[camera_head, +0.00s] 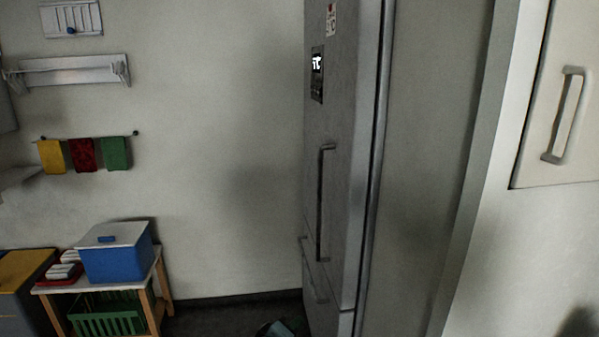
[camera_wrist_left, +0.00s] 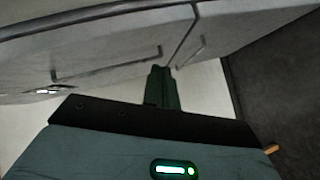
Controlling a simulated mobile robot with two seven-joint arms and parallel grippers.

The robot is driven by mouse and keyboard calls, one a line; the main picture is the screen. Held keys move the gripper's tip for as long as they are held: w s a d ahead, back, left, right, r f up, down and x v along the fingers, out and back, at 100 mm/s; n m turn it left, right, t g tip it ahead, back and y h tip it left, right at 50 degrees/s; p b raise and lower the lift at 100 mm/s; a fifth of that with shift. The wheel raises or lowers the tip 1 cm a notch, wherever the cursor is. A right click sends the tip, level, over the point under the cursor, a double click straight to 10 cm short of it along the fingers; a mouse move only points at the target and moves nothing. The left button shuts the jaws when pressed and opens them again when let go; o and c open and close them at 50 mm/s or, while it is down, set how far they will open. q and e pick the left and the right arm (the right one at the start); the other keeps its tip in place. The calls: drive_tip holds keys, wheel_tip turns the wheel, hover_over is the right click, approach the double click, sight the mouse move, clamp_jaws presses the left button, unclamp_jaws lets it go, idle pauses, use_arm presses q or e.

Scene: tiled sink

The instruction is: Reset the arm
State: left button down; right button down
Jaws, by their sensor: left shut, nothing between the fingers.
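My left gripper (camera_wrist_left: 162,72) shows in the left wrist view, its dark green fingers together and empty. The grey fridge front (camera_wrist_left: 100,50) with its bar handle lies beyond the fingertips there. The gripper seems apart from the fridge. The rest of the left arm is hidden below the frame. My right gripper is out of view.
A wooden stand (camera_head: 158,285) at the lower left bears a blue box (camera_head: 118,265) with a white lid, above a green crate (camera_head: 108,315). Coloured cloths (camera_head: 83,155) hang on the wall. A white cabinet door (camera_head: 565,100) is at the right.

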use_arm(q)
drive_tip(key=s+a+f+m+g+y, duration=0.1)
drive_tip(key=s+a+f, duration=0.35)
drive_tip(key=s, duration=0.25)
drive_tip(key=s+a+f+m+y+p, duration=0.1)
drive_tip(key=s+a+f+m+y, duration=0.15)
drive_tip(key=s+f, duration=0.45)
drive_tip(key=s+a+f+m+g, duration=0.1)
drive_tip(key=s+a+f, duration=0.35)
drive_tip(key=s, duration=0.35)
drive_tip(key=s+a+m+g+y, duration=0.1)
drive_tip(key=s+a, duration=0.3)
drive_tip(key=s, duration=0.7)
drive_tip(key=s+a+m+g+y+p, duration=0.1)
drive_tip(key=s+a+m, duration=0.2)
drive_tip(key=s, duration=0.9)
drive_tip(key=shift+s+a+r+m, duration=0.2)
drive_tip(key=shift+a+m, duration=0.2)
drive_tip(key=shift+m, duration=0.25)
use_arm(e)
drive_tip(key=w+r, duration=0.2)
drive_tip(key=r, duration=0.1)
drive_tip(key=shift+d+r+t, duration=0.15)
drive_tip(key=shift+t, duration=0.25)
